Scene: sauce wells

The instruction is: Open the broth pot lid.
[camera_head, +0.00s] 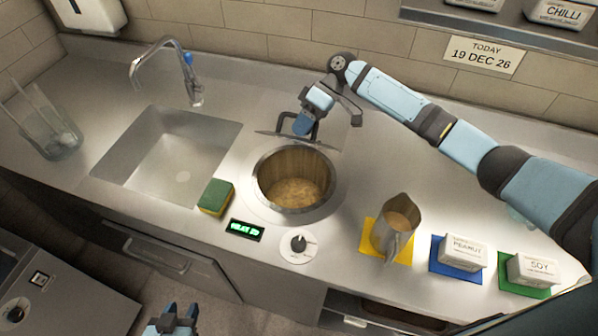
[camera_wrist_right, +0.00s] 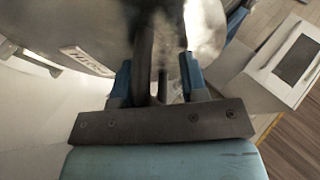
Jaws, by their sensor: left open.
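The broth pot (camera_head: 256,192) is sunk in the steel counter, its mouth uncovered and tan broth showing inside. Its steel lid (camera_head: 268,133) stands raised at the pot's back edge, seen nearly edge-on; in the right wrist view the lid (camera_wrist_right: 40,25) carries a BROTH label. My right gripper (camera_head: 303,124) is at the dark lid handle (camera_head: 315,127), behind the pot. In the right wrist view its blue fingers (camera_wrist_right: 158,85) are on either side of the handle; whether they press on it is unclear. My left gripper (camera_head: 173,312) is open and empty at the bottom edge, before the counter.
A green-yellow sponge (camera_head: 215,197), lit display (camera_head: 246,230) and knob (camera_head: 299,245) are near the pot's front. A metal jug (camera_head: 396,228), PEANUT box (camera_head: 461,252) and SOY box (camera_head: 532,270) stand on coloured mats to the right. The sink (camera_head: 165,160) is left.

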